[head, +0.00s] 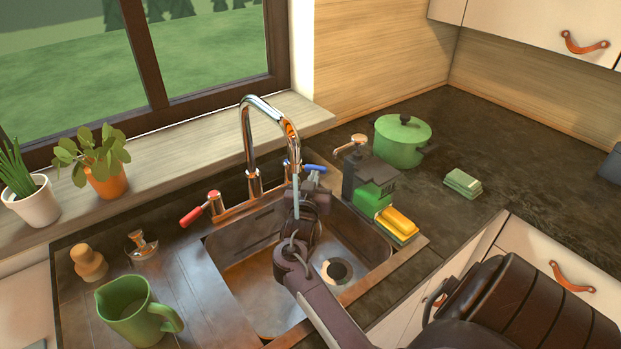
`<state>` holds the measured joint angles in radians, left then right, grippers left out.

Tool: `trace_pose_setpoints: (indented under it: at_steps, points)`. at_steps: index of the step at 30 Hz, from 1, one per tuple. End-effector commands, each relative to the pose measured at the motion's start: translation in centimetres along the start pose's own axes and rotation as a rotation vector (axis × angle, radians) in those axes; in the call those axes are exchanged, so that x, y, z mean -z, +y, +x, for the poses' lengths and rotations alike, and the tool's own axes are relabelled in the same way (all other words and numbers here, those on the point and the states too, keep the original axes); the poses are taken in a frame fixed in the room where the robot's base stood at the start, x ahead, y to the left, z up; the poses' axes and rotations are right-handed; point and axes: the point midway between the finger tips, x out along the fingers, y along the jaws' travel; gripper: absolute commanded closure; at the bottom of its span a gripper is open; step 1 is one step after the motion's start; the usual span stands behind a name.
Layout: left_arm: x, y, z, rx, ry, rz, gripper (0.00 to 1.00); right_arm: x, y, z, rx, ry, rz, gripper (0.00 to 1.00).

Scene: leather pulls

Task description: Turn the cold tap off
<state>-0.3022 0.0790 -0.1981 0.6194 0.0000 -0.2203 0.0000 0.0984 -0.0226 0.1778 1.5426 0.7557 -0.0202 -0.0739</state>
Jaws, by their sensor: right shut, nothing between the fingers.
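The chrome faucet (254,150) arches over the sink (255,285). A thin pale stream of water (296,195) runs down from its spout. The cold tap's blue handle (315,168) is at the right of the faucet base and points right; its base is partly hidden behind the spout and my gripper. The hot tap's red handle (193,216) is on the left and points down-left. My right gripper (312,180) is shut and empty, just below the blue handle; I cannot tell whether they touch. My left gripper is not in view.
A soap dispenser (352,165) and a caddy with a green and yellow sponge (398,222) stand close right of my gripper. A green pot (402,142) is behind them. A green jug (132,310) stands left of the basin. Potted plants (106,184) line the sill.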

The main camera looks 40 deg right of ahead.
Motion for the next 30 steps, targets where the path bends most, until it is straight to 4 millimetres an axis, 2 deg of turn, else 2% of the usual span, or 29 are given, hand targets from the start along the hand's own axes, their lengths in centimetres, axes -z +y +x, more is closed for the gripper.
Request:
trace_pose_setpoints:
  at_steps: [8, 18, 30]
  points:
    - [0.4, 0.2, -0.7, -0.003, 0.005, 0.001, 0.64, 0.1, 1.0, 1.9, 0.212, 0.002, -0.006, 1.0]
    - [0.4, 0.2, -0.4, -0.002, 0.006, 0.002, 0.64, 0.0, 1.0, 3.5, 0.206, 0.0, 0.002, 1.0]
    - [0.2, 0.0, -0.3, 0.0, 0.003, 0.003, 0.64, 0.1, 1.1, 4.0, 0.204, 0.002, 0.001, 1.0]
